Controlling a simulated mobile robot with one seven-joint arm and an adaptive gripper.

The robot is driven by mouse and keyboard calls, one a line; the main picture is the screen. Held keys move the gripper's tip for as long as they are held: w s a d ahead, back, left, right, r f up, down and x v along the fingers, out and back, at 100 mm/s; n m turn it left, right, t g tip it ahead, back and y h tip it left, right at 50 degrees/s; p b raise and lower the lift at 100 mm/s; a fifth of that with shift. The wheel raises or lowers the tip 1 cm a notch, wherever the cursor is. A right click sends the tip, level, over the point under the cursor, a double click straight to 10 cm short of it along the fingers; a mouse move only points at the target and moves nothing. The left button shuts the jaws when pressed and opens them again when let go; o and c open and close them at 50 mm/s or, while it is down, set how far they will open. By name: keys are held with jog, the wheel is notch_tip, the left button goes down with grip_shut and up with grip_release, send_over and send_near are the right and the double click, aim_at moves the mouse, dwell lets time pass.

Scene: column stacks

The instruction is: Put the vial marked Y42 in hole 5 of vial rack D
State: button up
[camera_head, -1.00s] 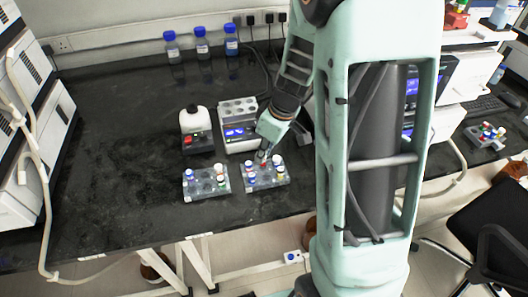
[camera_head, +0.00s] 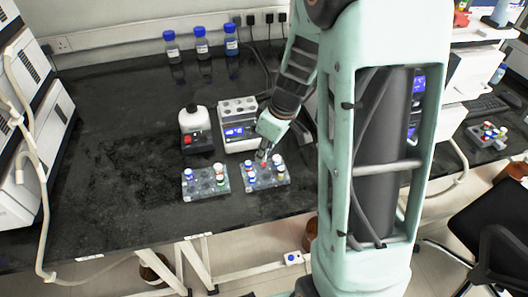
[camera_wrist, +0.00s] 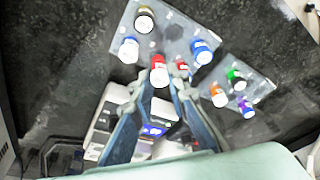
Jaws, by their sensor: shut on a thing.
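My gripper (camera_wrist: 160,82) is shut on a red-capped vial (camera_wrist: 159,73), which sits between the fingertips in the wrist view. In the head view my gripper (camera_head: 264,157) is over the right-hand rack (camera_head: 281,182). The same rack (camera_wrist: 172,27) is at the top of the wrist view, with a gold-topped vial (camera_wrist: 144,20) and blue-capped vials (camera_wrist: 129,49) in it. I cannot tell whether the held vial is clear of the rack. The left-hand rack (camera_head: 203,192) holds several vials. Marks on vials, rack letters and hole numbers are too small to read.
Behind the racks stand a white device with round wells (camera_head: 239,112) and a smaller white-topped device (camera_head: 192,123). Blue-capped bottles (camera_head: 202,42) line the wall. The bench (camera_head: 105,150) is clear on the left. Another rack (camera_head: 486,136) stands far right.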

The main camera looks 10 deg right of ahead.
jog(key=shift+f+b, duration=1)
jog(key=shift+b, duration=0.45)
dwell(0.8)
jog(key=o, duration=0.9)
jog(key=shift+o, duration=0.3)
jog(key=shift+o, duration=1.4)
jog(key=shift+r, duration=0.15)
jog(key=shift+r+p, duration=1.75)
jog(key=shift+r, duration=1.15)
